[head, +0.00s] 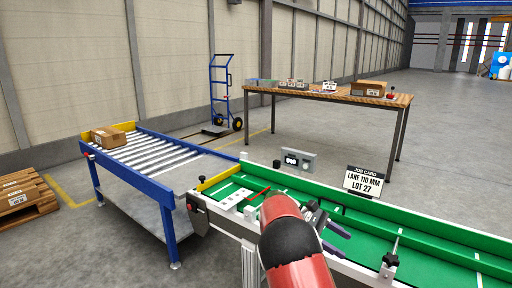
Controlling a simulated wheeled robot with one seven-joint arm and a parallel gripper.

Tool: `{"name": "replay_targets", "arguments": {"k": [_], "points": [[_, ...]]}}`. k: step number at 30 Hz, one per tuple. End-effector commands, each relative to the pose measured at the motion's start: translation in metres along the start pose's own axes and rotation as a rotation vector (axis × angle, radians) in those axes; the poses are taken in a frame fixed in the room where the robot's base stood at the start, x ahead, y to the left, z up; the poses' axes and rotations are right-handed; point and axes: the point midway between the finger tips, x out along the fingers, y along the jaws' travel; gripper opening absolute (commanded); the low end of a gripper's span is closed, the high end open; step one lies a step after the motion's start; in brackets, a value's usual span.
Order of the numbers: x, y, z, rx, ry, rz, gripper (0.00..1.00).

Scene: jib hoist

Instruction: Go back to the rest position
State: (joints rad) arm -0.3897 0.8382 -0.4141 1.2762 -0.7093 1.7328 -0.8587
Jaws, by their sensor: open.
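My red and black arm reaches forward from the bottom middle of the head view. My gripper (344,244) shows just right of the arm, over the green conveyor belt (440,250). Its two dark fingers stand apart and point to the right, with nothing visible between them. My arm hides part of the gripper and of the belt behind it. I cannot tell the exact height of the fingers above the belt.
A job card (363,182) reading lane 110 mm, lot 27 stands on the far rail. A roller table (155,152) with a carton (108,137) adjoins at left. A wooden bench (330,97) and blue hand truck (221,92) stand behind. Open floor lies right.

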Motion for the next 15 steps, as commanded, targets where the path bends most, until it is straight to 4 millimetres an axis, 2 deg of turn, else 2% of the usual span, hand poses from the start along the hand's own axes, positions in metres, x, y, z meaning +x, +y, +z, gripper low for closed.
{"name": "replay_targets", "arguments": {"k": [1,5,8,15], "points": [[0.005,-0.004,0.012,0.025,0.056,-0.014,0.59],[0.019,-0.022,0.039,0.110,0.235,-0.059,0.59],[0.027,-0.044,0.059,0.195,0.391,-0.099,0.59],[0.035,-0.107,0.098,0.418,0.741,-0.202,0.59]]}}
